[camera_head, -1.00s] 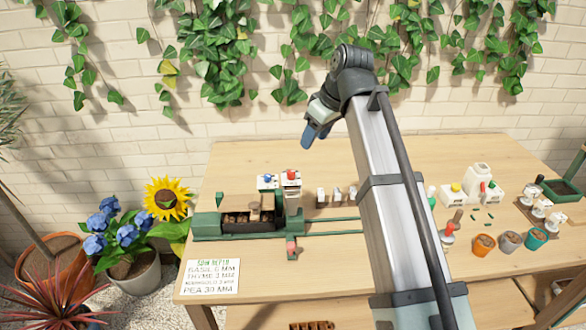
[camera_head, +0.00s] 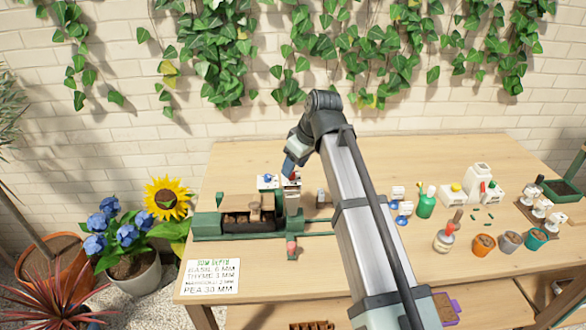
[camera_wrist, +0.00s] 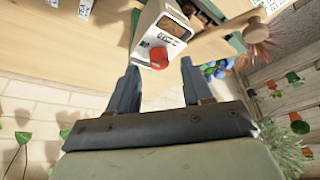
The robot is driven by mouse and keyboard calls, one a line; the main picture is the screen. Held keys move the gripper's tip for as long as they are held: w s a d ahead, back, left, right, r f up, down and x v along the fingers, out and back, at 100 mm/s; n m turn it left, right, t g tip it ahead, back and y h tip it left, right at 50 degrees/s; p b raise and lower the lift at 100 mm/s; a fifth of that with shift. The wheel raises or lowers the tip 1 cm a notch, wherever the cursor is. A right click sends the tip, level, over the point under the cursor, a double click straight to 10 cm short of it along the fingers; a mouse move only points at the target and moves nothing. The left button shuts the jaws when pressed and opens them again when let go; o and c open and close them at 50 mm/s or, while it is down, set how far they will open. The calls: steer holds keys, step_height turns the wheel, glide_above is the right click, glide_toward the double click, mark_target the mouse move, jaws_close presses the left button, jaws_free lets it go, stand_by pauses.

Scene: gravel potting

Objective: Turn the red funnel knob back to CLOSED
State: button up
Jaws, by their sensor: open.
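The red knob (camera_wrist: 159,57) sits on the face of a white unit (camera_wrist: 160,28) in the wrist view, just beyond and between my fingertips. My gripper (camera_wrist: 160,72) is open, its two blue-grey fingers apart with nothing between them. In the head view my gripper (camera_head: 289,167) is at the top of the white funnel unit (camera_head: 292,188), and the red knob is hidden behind it there. I cannot read the knob's setting or see clear contact with it.
A blue knob (camera_head: 268,178) on a white unit stands just left. A depth sign (camera_head: 212,277) lies at the front left. Bottles and small pots, such as an orange one (camera_head: 483,244), stand to the right.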

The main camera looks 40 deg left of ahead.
steer(key=shift+x, duration=1.1)
jaws_close()
